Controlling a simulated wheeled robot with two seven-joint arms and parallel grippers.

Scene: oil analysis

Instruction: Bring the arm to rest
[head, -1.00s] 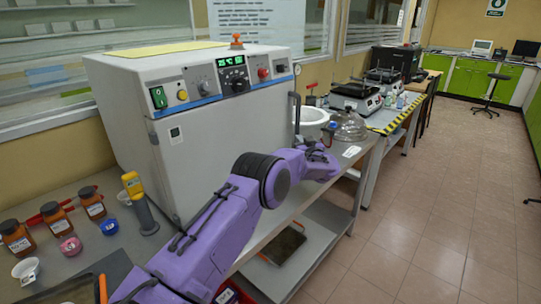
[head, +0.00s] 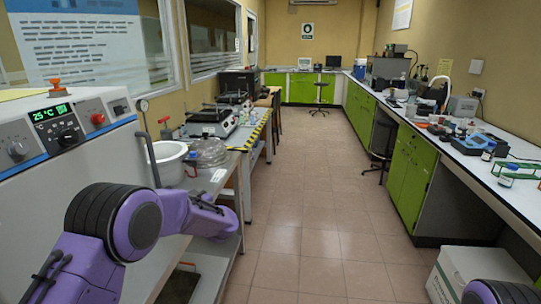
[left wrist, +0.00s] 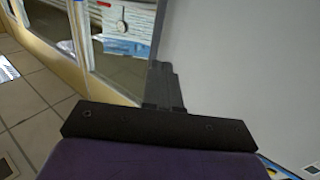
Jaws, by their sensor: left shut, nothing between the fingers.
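My left arm (head: 120,220) is purple and reaches in from the lower left in the head view, bent in front of the white oven (head: 62,130). Its far end is beside the metal bench; the finger tips are not clear there. In the left wrist view my left gripper (left wrist: 163,80) shows as dark fingers closed together, with nothing held. A broad grey surface (left wrist: 240,70) fills the right of that view. A purple part of my right arm (head: 500,292) shows at the bottom right corner; its gripper is out of frame.
A white bowl (head: 168,161) and a glass lid (head: 207,153) stand on the bench close to my left arm. A long bench (head: 525,196) with lab items runs along the right. A white box (head: 470,268) sits at lower right. The tiled aisle (head: 310,190) between is clear.

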